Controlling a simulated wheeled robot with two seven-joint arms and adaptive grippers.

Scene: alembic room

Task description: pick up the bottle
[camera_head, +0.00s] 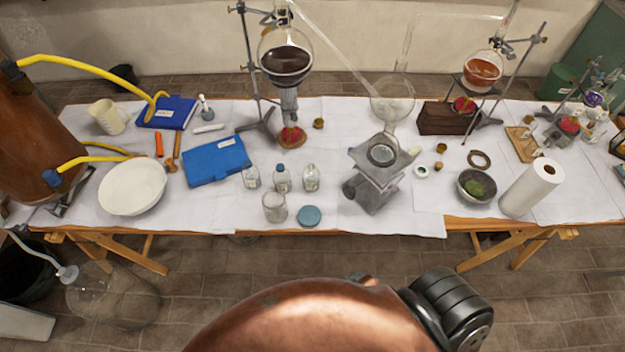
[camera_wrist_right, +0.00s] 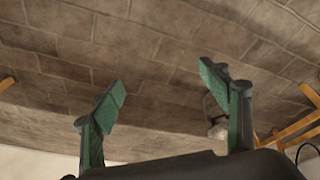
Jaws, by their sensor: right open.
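Three small clear glass bottles stand in a row near the front edge of the table, left of the middle, in the head view: a left bottle (camera_head: 251,178), a middle bottle (camera_head: 282,180) with a blue-grey cap, and a right bottle (camera_head: 311,178). They stand upright and apart. My right gripper (camera_wrist_right: 162,84) shows in the right wrist view, with its two green-padded fingers wide apart and nothing between them but brown tiled floor. No bottle shows in that view. I cannot see my left gripper.
A glass beaker (camera_head: 274,207) and a round blue lid (camera_head: 309,215) stand just in front of the bottles. A blue box (camera_head: 216,160) lies behind left, a white bowl (camera_head: 133,187) further left. A metal jack stand (camera_head: 376,178) is to the right. Tall glassware stands behind.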

